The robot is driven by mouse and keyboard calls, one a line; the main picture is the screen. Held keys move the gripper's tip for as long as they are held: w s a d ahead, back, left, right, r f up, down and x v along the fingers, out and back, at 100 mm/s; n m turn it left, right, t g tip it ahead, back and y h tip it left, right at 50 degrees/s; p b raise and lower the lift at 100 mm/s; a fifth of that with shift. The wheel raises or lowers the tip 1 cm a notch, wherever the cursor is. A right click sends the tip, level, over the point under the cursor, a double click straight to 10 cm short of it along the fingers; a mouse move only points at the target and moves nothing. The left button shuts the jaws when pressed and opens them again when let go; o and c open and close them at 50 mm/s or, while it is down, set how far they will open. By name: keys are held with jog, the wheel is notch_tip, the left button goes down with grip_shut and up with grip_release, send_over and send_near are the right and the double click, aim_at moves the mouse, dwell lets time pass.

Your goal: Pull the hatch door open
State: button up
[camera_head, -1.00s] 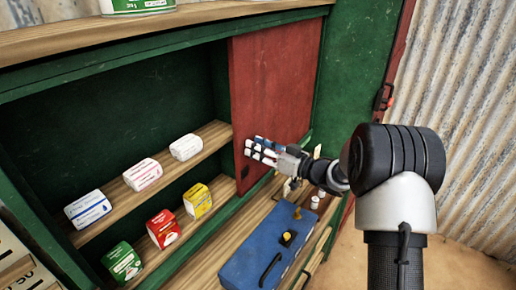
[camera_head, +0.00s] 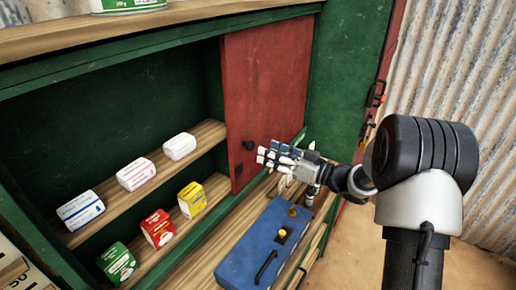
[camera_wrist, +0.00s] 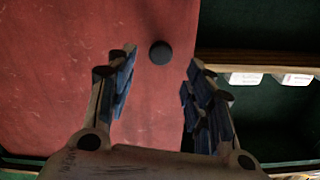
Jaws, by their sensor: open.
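The hatch door is a red panel (camera_head: 268,90) on the right part of the green cabinet, and the shelves to its left are uncovered. My gripper (camera_head: 266,153) is close to the right of the knob, in front of the door. In the wrist view the knob (camera_wrist: 160,52) shows just beyond and between the open fingertips (camera_wrist: 158,75). The fingers are apart and hold nothing.
Several small boxes stand on two wooden shelves (camera_head: 205,134) left of the door. A blue metal box (camera_head: 255,255) with a handle lies on the wooden counter below my gripper. A green side panel (camera_head: 345,80) and a corrugated wall (camera_head: 450,60) are at the right.

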jog(key=v, duration=0.4)
jog(key=shift+s+d, duration=0.3)
jog(key=w+d+r+m+t+h, duration=0.3)
jog(key=d+r+h, duration=0.1)
jog(key=r+h, duration=0.4)
jog(key=s+d+r+m+g+h+b, duration=0.1)
jog(key=s+d+r+m+h, duration=0.2)
jog(key=s+h, duration=0.5)
jog(key=s+a+f+g, duration=0.2)
jog(key=s+f, duration=0.1)
jog(key=s, duration=0.7)
jog(key=s+a+f+m+g+y, duration=0.1)
jog(key=s+a+f+g, duration=0.1)
jog(key=s, duration=0.8)
jog(key=s+a+f+g, duration=0.2)
jog(key=s+f+g, duration=0.2)
jog(key=s, duration=0.7)
jog(key=shift+f+m+y+b, duration=0.25)
jog(key=shift+m+y+b, duration=0.1)
jog(key=shift+m+y, duration=0.05)
jog(key=shift+s, duration=0.1)
jog(key=shift+c, duration=0.5)
